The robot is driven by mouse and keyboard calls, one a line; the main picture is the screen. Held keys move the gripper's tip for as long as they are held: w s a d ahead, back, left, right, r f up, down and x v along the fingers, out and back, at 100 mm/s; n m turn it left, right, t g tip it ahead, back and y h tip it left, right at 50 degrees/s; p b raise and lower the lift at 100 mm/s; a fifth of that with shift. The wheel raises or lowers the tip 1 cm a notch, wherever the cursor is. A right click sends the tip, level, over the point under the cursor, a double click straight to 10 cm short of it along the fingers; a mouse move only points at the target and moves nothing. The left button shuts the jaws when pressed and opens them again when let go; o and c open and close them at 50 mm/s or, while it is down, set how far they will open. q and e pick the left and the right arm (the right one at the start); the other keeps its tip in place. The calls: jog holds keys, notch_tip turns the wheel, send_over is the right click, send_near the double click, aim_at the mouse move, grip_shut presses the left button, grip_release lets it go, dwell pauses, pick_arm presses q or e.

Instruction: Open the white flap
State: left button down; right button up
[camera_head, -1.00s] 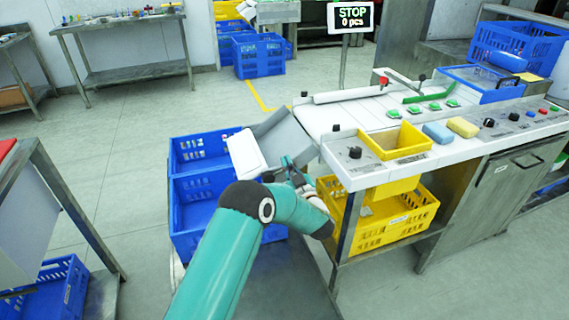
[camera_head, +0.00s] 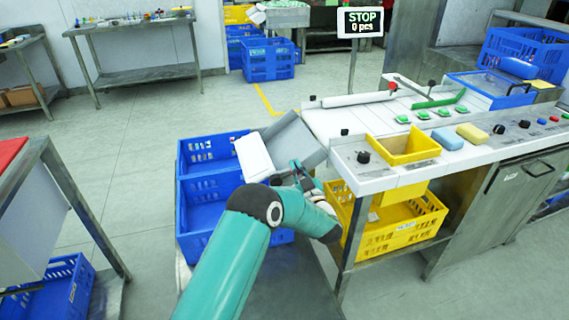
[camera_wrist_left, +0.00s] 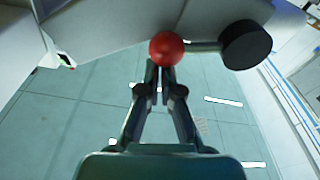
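The white flap (camera_head: 252,157) is a tilted pale panel at the left end of the grey chute (camera_head: 298,142), above the blue crates. My left gripper (camera_head: 297,168) is close to the chute's near side, just right of the flap. In the left wrist view, my left gripper's fingers (camera_wrist_left: 159,72) are nearly together, with only a narrow gap. A red ball knob (camera_wrist_left: 167,49) is right at their tips, a little to the right, and is not clearly between them. A black knob (camera_wrist_left: 246,44) is beside it on a metal rod. My right gripper is not in view.
Blue crates (camera_head: 200,185) stand under the flap. A yellow crate (camera_head: 408,232) is under the white-topped machine table (camera_head: 378,181), which has a yellow hopper (camera_head: 407,147). The sign (camera_head: 360,22) reads STOP, 0 pcs.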

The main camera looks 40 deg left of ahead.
pick_arm(q)
jog(key=r, duration=0.2)
jog(key=r+p, duration=0.1)
jog(key=shift+w+a+r, duration=0.15)
jog(key=shift+a, duration=0.15)
jog(key=b+v, duration=0.1)
jog(key=v, duration=0.9)
jog(key=s+a+r+m+p, duration=0.1)
jog(key=s+a+p, duration=0.1)
jog(key=a+p, duration=0.25)
jog(key=s+d+f+m+g+h+p, duration=0.1)
jog(key=s+d+f+m+h+p, duration=0.2)
jog(key=s+d+f+m+h, duration=0.25)
jog(key=s+d+f+m+g+h+p, duration=0.1)
jog(key=s+d+f+m+h+p, duration=0.15)
jog(key=d+f+h, duration=0.4)
jog(key=s+d+f+g+h, duration=0.2)
jog(key=s+d+f+g, duration=0.1)
jog(key=s, duration=0.4)
jog(key=s+d+f+m+g+h, duration=0.1)
jog(key=s+d+f+g+h, duration=0.2)
jog(key=s+d, duration=0.2)
jog(key=s+d+f+m+g+h, duration=0.1)
jog(key=s+d+f+g+h, duration=0.1)
jog(key=s, duration=0.7)
jog(key=shift+s+d+f+g+h, duration=0.4)
jog(key=shift+d+g, duration=0.1)
jog(key=shift+d, duration=0.55)
jog(key=shift+a, duration=0.1)
